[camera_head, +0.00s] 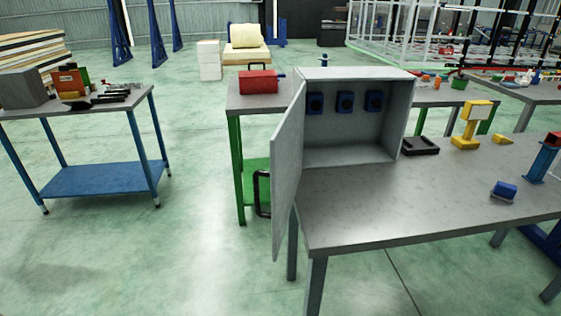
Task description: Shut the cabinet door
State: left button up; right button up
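A grey cabinet (350,154) stands on the far left part of a grey metal table. Its front is open toward me, and several dark blue round-faced parts (344,102) show on its inner back wall. The cabinet door (288,175) is hinged on the cabinet's left side. It stands wide open, swung out toward me past the table's left edge. A black door handle (262,195) sticks out on the door's left, outer face. Neither of my grippers shows in the head view.
The grey table (420,205) has a black tray (420,146), a yellow device (472,125) and a blue part (504,190) right of the cabinet. A blue-legged table (105,178) stands at left. Green floor (180,235) between is clear. A red box (258,82) sits behind.

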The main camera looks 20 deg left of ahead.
aim_at(286, 143)
jog(key=i+j, duration=0.1)
jog(key=j, duration=0.3)
jog(key=i+j+z, duration=0.15)
jog(key=j, duration=0.65)
jog(key=i+z, duration=0.05)
